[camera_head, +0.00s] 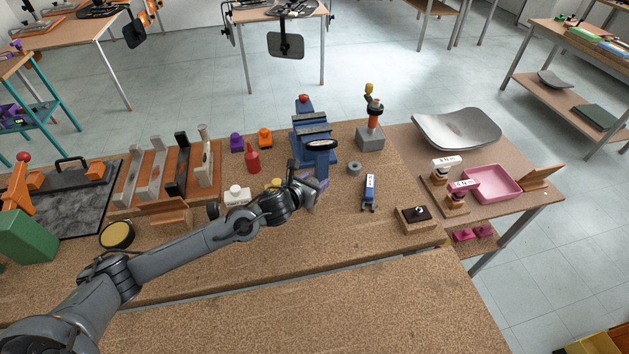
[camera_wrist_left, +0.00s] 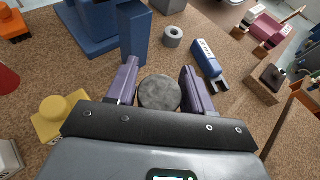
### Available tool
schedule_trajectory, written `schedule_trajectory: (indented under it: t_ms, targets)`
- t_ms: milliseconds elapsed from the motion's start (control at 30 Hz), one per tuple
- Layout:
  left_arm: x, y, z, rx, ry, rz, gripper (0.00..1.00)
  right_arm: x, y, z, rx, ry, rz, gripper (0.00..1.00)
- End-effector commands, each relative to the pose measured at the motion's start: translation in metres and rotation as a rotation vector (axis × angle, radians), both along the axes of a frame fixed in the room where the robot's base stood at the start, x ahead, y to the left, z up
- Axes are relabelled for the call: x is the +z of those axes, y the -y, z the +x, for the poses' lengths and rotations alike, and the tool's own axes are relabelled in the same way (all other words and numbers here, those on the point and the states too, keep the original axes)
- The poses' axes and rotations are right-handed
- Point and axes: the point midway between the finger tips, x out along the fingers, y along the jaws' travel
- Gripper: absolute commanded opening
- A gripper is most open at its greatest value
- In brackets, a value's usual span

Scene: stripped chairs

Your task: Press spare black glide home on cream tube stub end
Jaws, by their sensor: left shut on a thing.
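My left gripper (camera_head: 318,192) is low over the bench in front of the blue vise (camera_head: 318,158). In the left wrist view, its purple fingers (camera_wrist_left: 158,88) are shut on a dark grey round piece (camera_wrist_left: 159,93). The piece's flat round face shows between the fingers; whether it is the black glide, I cannot tell. A cream tube (camera_head: 204,165) is at the right end of the wooden rack, behind and left of the gripper; I cannot tell if it is the stub. No cream tube shows in the vise. My right gripper is not in view.
A grey ring (camera_head: 354,169) and a blue tool (camera_head: 369,192) lie right of the gripper. A wooden block with a black top (camera_head: 415,215) stands near the right edge. A red bottle (camera_head: 252,160) and white bottle (camera_head: 237,196) stand left. The front bench is clear.

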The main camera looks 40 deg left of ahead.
Motion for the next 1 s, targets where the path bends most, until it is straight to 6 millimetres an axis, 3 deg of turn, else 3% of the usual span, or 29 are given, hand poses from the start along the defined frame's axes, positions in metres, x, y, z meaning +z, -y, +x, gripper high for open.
schedule_trajectory:
  t_ms: [400, 1000]
  targets:
    - [-0.013, -0.001, 0.0, 0.001, 0.001, 0.0, 0.0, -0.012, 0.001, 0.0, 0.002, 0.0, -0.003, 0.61]
    - [-0.033, 0.0, 0.0, 0.0, -0.001, 0.001, 0.0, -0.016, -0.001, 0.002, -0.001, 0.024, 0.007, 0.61]
